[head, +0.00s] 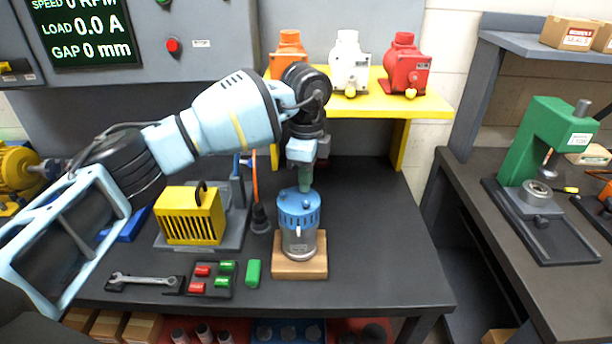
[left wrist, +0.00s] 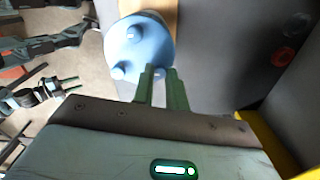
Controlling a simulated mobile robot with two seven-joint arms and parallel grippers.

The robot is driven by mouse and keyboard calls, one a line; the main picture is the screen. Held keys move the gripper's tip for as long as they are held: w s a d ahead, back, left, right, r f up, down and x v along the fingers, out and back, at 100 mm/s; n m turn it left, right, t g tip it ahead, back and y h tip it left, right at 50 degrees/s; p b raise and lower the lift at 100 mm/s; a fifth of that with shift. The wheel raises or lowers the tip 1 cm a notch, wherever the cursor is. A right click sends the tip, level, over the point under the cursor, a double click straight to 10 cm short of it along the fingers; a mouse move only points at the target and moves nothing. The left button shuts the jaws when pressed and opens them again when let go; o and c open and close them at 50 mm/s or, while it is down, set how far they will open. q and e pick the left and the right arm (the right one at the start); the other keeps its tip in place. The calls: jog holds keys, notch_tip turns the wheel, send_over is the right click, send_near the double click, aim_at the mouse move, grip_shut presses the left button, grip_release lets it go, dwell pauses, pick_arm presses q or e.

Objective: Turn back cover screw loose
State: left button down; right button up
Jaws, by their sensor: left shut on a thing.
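A motor (head: 298,245) with a silver body and a blue back cover (head: 297,211) stands upright on a wooden block. My left gripper (head: 305,187) points down at the top of the cover. In the left wrist view the round blue cover (left wrist: 138,46) shows several small blue screw knobs around its face. There the green fingertips of the left gripper (left wrist: 161,72) are close together at the cover's near edge, shut on a back cover screw, which the fingers mostly hide. I do not make out my right gripper.
A yellow slotted box (head: 190,217), a wrench (head: 146,281) and red and green blocks (head: 213,279) lie left of the motor. Orange, white and red motors stand on a yellow shelf (head: 437,106) behind. The bench right of the motor is clear. A green press (head: 549,140) stands on another bench.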

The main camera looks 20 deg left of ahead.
pick_arm(q)
jog(key=shift+s+f, duration=0.1)
jog(key=shift+f, duration=0.45)
jog(key=c, duration=1.7)
grip_release()
jog(key=shift+c, duration=0.2)
jog(key=o, duration=0.4)
jog(key=shift+r, duration=0.15)
jog(key=shift+c, duration=0.2)
jog(key=shift+r, duration=0.15)
jog(key=shift+r, duration=0.1)
notch_tip(320, 180, up, 8)
jog(key=shift+f, duration=0.25)
jog(key=shift+f, duration=0.1)
